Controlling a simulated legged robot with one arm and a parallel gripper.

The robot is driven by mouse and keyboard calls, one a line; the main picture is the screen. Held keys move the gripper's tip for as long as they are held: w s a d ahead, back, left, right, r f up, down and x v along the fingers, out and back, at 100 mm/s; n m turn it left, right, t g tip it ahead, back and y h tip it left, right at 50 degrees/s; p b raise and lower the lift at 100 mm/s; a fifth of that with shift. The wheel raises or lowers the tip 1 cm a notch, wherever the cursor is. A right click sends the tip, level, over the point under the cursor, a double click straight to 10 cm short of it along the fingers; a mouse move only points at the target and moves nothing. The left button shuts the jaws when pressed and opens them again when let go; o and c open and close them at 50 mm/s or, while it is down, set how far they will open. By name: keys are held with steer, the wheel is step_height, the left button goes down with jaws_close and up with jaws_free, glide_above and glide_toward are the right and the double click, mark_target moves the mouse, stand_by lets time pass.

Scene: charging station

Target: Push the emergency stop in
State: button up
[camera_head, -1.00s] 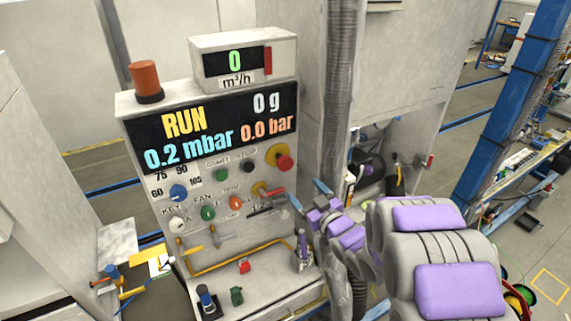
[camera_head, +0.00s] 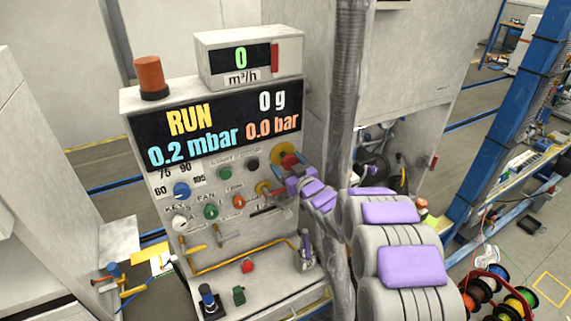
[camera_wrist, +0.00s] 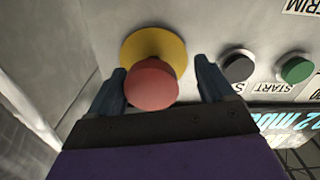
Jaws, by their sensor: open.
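The emergency stop is a red mushroom button (camera_wrist: 152,84) on a yellow round plate (camera_wrist: 153,45), at the right side of the grey control panel. In the head view the red button (camera_head: 289,160) shows just beyond my gripper (camera_head: 284,178). In the wrist view my gripper (camera_wrist: 160,86) is open, with one finger on each side of the button. The red cap lies between the fingers, with a gap to the right finger; the left finger is very close to it. I cannot tell whether the gripper touches the button. The panel display (camera_head: 215,125) reads RUN.
A black button (camera_wrist: 238,66) and a green button (camera_wrist: 297,69) sit beside the stop. Knobs, a yellow pipe (camera_head: 245,255) and small valves are lower on the panel. A grey ribbed hose (camera_head: 346,80) hangs close to my arm on the right.

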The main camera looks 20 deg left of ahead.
steer(key=shift+w+d+r, duration=0.15)
steer(key=shift+w+d, duration=0.05)
steer(key=shift+d, duration=0.25)
steer(key=shift+w+d+r, duration=0.1)
steer(key=shift+w+d, duration=0.05)
steer(key=shift+d, duration=0.25)
steer(key=shift+a+f, duration=0.25)
steer(key=shift+a, duration=0.7)
steer(key=c, duration=0.4)
steer(key=shift+c, duration=0.6)
steer(key=shift+d+r, duration=0.1)
steer(key=shift+d, duration=0.35)
steer(key=c, duration=1)
steer(key=shift+o, duration=0.2)
steer(key=shift+p+x, duration=0.35)
steer(key=shift+x, duration=0.45)
steer(key=o, duration=1.1)
steer(key=shift+r, duration=0.15)
steer(key=shift+c, duration=0.2)
steer(key=o, duration=0.4)
steer(key=shift+a, duration=0.3)
steer(key=shift+s+d, duration=0.35)
steer(key=shift+d, duration=0.4)
steer(key=v, duration=1.5)
steer(key=shift+s+d, duration=0.1)
steer(key=shift+s, duration=0.35)
